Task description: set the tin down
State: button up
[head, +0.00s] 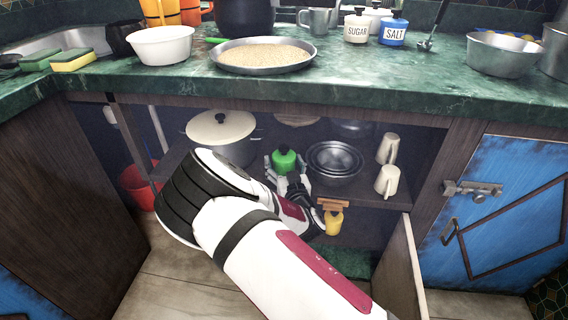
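A green tin (286,162) with a dark knob on top is inside the open cabinet under the counter. My gripper (286,170) reaches in from the front, with a finger on each side of the tin, and looks shut on it. The tin is upright at the cabinet shelf (345,192). My gripper and arm hide its lower part, so I cannot tell whether its base touches the shelf.
A lidded pot (222,135) stands left of the tin. Nested metal bowls (335,160) are close on its right, with cream mugs (387,180) beyond. A yellow bottle (334,222) is below. An open cabinet door (402,270) stands at right. The counter edge (290,90) overhangs.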

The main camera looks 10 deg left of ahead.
jog(key=shift+r, duration=0.15)
jog(key=shift+s+d+p, duration=0.2)
jog(key=shift+s+p, duration=0.1)
jog(key=shift+s, duration=0.05)
jog(key=p+v, duration=0.3)
jog(key=v, duration=0.8)
jog(key=shift+s, duration=0.15)
jog(key=shift+s, duration=0.1)
